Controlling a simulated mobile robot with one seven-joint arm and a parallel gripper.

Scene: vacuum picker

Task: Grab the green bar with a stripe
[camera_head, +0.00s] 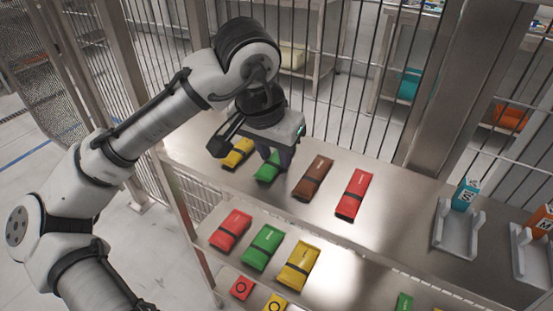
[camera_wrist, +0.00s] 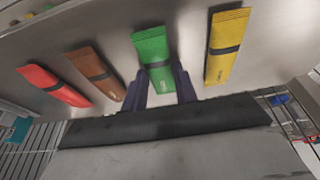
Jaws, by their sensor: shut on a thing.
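The green bar with a dark stripe (camera_wrist: 153,48) lies on the upper metal shelf, between a yellow bar and a brown bar. In the head view the green bar (camera_head: 266,172) is partly hidden by my gripper. My gripper (camera_wrist: 165,85) has its two dark fingers on either side of the green bar's near end, shut on it. In the head view my gripper (camera_head: 282,158) is low over the upper shelf. A second green striped bar (camera_head: 263,247) lies on the lower shelf, between a red and a yellow bar.
Yellow (camera_head: 238,153), brown (camera_head: 314,178) and red (camera_head: 355,194) bars lie beside the green one on the upper shelf (camera_head: 400,215). Metal holders (camera_head: 459,230) stand at the right. Vertical fence bars (camera_head: 345,100) rise behind the shelf.

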